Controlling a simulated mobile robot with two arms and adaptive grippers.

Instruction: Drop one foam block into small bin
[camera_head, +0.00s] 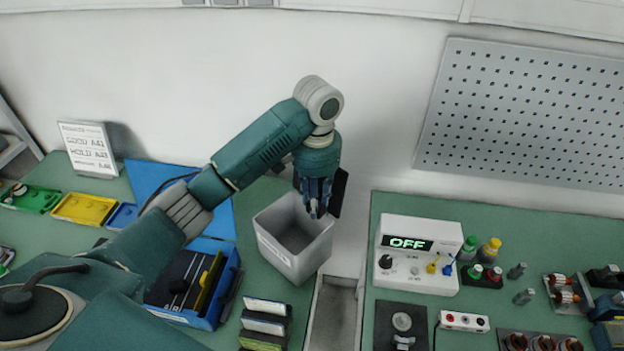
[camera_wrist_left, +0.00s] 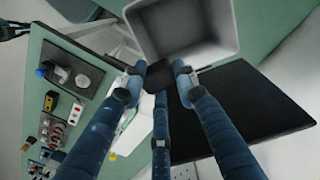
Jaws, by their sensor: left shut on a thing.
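My left gripper (camera_head: 316,205) hangs over the back right part of the small grey bin (camera_head: 291,258). Its blue fingers are shut on a small dark piece, apparently a foam block (camera_wrist_left: 158,78), which the fingers largely hide. In the left wrist view, the open bin (camera_wrist_left: 184,60) lies just beyond the fingertips (camera_wrist_left: 159,76), toward the top of the picture. The part of the bin interior that shows looks empty. The head view does not show the held piece clearly. My right gripper is not in view.
A blue bin (camera_head: 228,285) with dark pieces stands left of the grey bin. Black-and-white holders (camera_head: 265,316) are in front. A white test unit (camera_head: 419,255) reading OFF stands to the right, past a gap. A black flat panel (camera_wrist_left: 245,105) shows in the wrist view.

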